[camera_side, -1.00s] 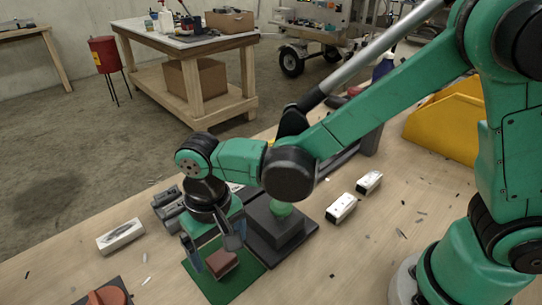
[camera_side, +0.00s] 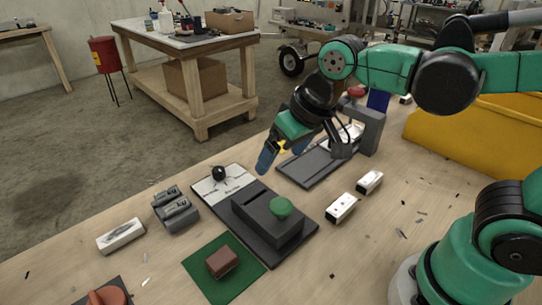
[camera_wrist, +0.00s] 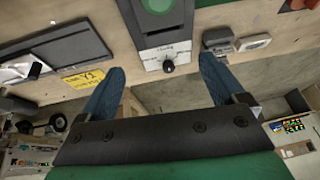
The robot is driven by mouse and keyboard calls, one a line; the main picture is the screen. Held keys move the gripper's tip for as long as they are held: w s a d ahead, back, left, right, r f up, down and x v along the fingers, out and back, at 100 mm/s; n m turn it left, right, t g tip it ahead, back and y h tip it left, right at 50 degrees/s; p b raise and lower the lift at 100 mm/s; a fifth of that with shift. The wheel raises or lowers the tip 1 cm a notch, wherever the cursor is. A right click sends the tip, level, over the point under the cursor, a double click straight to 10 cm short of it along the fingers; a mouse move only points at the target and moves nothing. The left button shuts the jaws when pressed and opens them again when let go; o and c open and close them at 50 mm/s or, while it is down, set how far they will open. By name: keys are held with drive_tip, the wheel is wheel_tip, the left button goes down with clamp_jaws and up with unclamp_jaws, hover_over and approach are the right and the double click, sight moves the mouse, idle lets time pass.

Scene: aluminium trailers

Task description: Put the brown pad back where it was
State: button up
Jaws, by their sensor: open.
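The brown pad (camera_side: 222,262) is a small reddish-brown block lying on the green mat (camera_side: 205,283) at the front of the bench. Nothing touches it from above. My gripper (camera_side: 303,157) is open and empty, raised above the bench behind the dark block with the green button, well apart from the pad. In the wrist view its two blue fingers (camera_wrist: 160,75) stand wide apart with nothing between them. I do not see the pad in the wrist view.
The dark block (camera_side: 262,225) with a green button (camera_side: 281,207) sits right of the mat. A white plate with a black knob (camera_side: 219,173) is behind it. Two white boxes (camera_side: 341,208) (camera_side: 369,182) lie to the right. A yellow bin (camera_side: 475,128) stands at the back right.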

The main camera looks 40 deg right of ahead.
drive_tip(key=d, duration=0.1)
drive_tip(key=s+d+t, duration=0.1)
drive_tip(key=d, duration=0.1)
drive_tip(key=d+f+t+h, duration=0.1)
drive_tip(key=d, duration=0.1)
drive_tip(key=shift+s+d, duration=0.25)
drive_tip(key=shift+s, duration=0.1)
